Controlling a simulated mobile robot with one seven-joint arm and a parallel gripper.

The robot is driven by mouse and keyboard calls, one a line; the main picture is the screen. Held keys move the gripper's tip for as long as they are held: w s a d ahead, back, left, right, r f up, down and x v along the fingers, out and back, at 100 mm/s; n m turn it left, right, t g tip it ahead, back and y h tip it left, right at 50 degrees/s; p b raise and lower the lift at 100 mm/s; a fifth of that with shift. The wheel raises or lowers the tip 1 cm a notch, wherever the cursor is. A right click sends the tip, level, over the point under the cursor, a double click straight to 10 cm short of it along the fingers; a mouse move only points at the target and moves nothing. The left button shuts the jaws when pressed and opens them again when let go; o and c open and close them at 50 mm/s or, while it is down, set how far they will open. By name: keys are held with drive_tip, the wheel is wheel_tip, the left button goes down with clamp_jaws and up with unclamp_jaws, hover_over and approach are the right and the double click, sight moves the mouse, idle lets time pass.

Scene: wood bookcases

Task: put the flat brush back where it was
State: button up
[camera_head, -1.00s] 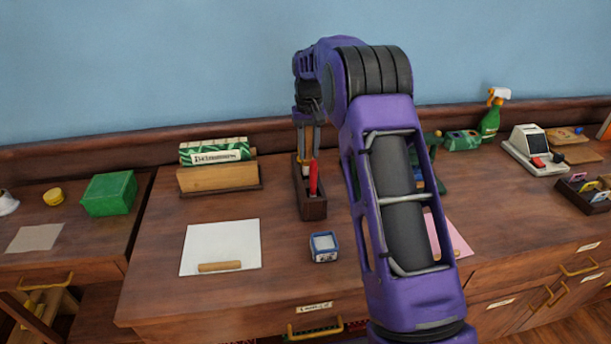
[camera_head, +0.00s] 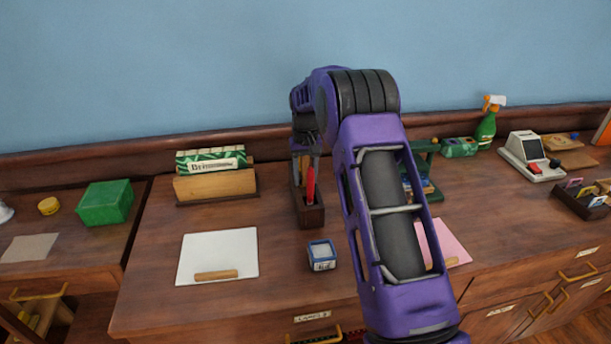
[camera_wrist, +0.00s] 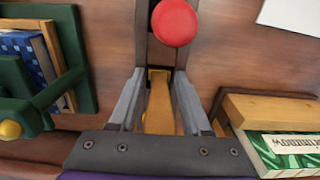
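The flat brush (camera_wrist: 158,105) has a yellow-brown handle and sits upright between my fingers in the wrist view. My gripper (camera_wrist: 159,85) looks shut on it, with a finger on each side. In the head view my gripper (camera_head: 306,147) is low over the back part of a dark wooden holder (camera_head: 312,216). The brush's lower part is down at the holder's back compartment; how deep it sits is hidden. A red-handled item (camera_head: 311,185) stands in the holder's front part, and its round red end (camera_wrist: 174,22) shows in the wrist view.
A wooden rack with a green-white box (camera_head: 212,160) stands left of the holder. A green stand (camera_head: 425,165) is to the right. A small blue-white box (camera_head: 322,256), white paper (camera_head: 217,252) and pink paper (camera_head: 448,243) lie in front. The wall is close behind.

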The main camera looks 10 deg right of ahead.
drive_tip(key=shift+o, duration=0.8)
wheel_tip(320, 180, up, 12)
drive_tip(key=p, duration=0.1)
drive_tip(key=shift+r, duration=0.2)
